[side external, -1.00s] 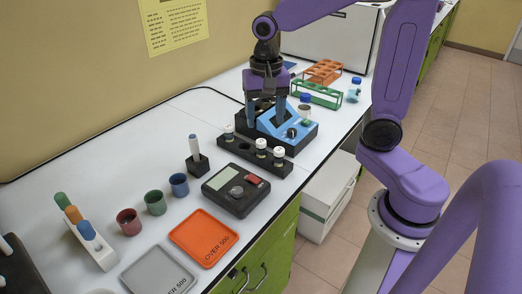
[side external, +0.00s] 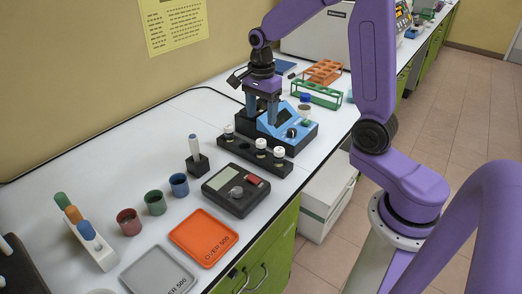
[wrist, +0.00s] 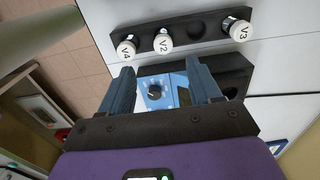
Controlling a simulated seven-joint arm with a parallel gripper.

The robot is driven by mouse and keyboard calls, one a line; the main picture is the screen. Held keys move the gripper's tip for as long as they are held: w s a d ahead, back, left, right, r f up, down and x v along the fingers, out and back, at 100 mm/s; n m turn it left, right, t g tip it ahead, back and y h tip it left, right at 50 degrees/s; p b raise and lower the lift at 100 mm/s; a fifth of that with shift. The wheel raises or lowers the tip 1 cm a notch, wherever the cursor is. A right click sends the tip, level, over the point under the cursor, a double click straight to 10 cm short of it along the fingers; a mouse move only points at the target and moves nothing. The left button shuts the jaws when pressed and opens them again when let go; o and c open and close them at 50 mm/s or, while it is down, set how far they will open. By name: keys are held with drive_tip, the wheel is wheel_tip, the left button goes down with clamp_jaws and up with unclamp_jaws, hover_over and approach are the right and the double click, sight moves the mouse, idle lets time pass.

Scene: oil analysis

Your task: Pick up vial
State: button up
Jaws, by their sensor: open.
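Three white-capped vials stand in a black rack (side external: 245,149). In the wrist view they are marked V4 (wrist: 126,50), V2 (wrist: 163,44) and V3 (wrist: 238,30). V2 and V4 are side by side, and V3 is apart at the other end past an empty hole. In the side view they are V3 (side external: 228,130), V2 (side external: 261,146) and V4 (side external: 279,153). My gripper (side external: 262,115) points down over the blue-and-black device behind the rack. Its fingers are apart with nothing between them; they also show in the wrist view (wrist: 160,78).
The blue device (side external: 290,125) with a knob stands right behind the rack, with a blue-capped bottle (side external: 304,112) beyond it. A dark meter (side external: 235,190) lies in front. Green (side external: 318,95) and orange (side external: 324,70) racks are at the back.

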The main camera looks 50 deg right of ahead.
sight(261, 141)
wheel_tip(261, 141, down, 6)
drive_tip(key=shift+r, duration=0.2)
drive_tip(key=shift+w+d+f, duration=0.1)
drive_tip(key=shift+w+f, duration=0.05)
drive_tip(key=shift+f, duration=1.3)
drive_tip(key=shift+w+d+f, duration=0.1)
drive_tip(key=shift+f, duration=1.35)
drive_tip(key=c, duration=1.1)
